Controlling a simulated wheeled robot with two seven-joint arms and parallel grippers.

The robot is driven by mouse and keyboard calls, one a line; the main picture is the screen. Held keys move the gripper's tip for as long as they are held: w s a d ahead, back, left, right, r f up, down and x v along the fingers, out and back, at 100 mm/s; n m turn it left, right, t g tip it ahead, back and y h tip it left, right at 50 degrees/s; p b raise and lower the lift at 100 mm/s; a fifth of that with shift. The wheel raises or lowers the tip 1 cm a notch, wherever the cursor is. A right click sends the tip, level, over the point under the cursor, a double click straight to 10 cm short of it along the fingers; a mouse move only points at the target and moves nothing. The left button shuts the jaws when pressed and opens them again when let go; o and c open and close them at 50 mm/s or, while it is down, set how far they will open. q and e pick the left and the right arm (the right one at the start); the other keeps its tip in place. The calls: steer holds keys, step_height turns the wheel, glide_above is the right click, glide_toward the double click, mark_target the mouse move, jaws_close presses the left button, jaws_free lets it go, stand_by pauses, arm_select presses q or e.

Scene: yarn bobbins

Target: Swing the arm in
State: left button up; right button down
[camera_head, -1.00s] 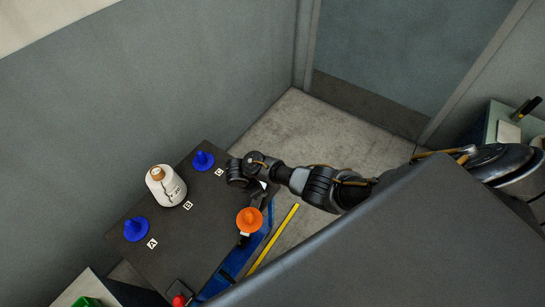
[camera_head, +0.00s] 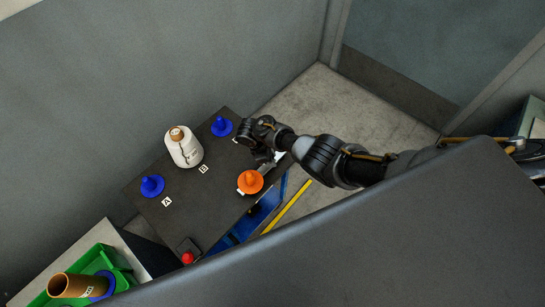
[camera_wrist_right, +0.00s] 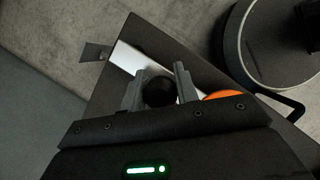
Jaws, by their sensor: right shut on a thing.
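The swing arm carries an orange cone-shaped holder (camera_head: 250,181), which stands over the right edge of the dark table in the head view. My right gripper (camera_head: 266,158) is just behind the orange holder, by the table's right edge. In the right wrist view, its two fingers (camera_wrist_right: 160,88) close on a round black knob (camera_wrist_right: 158,93). The orange holder (camera_wrist_right: 225,96) shows partly there, just right of the fingers. Most of the swing arm is hidden by my gripper and wrist. My left gripper is not in view.
The dark table (camera_head: 190,220) bears a white yarn bobbin (camera_head: 184,148), two blue pegs (camera_head: 152,186) (camera_head: 222,126) and letter tags. A red button (camera_head: 187,258) is at its front corner. A green crate (camera_head: 128,280) with a brown tube (camera_head: 75,286) stands front left.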

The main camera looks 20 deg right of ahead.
steer(key=shift+a, duration=0.1)
steer(key=c, duration=1.1)
jaws_free()
steer(key=shift+w, duration=0.15)
steer(key=shift+a+r+p, duration=0.1)
steer(key=shift+r+p, duration=0.4)
steer(key=shift+r, duration=0.05)
steer(key=p+v, duration=0.6)
steer(key=v, duration=0.3)
steer(key=shift+w+a+r+p, duration=0.1)
steer(key=shift+a+r+p, duration=0.1)
steer(key=shift+r+p, duration=0.1)
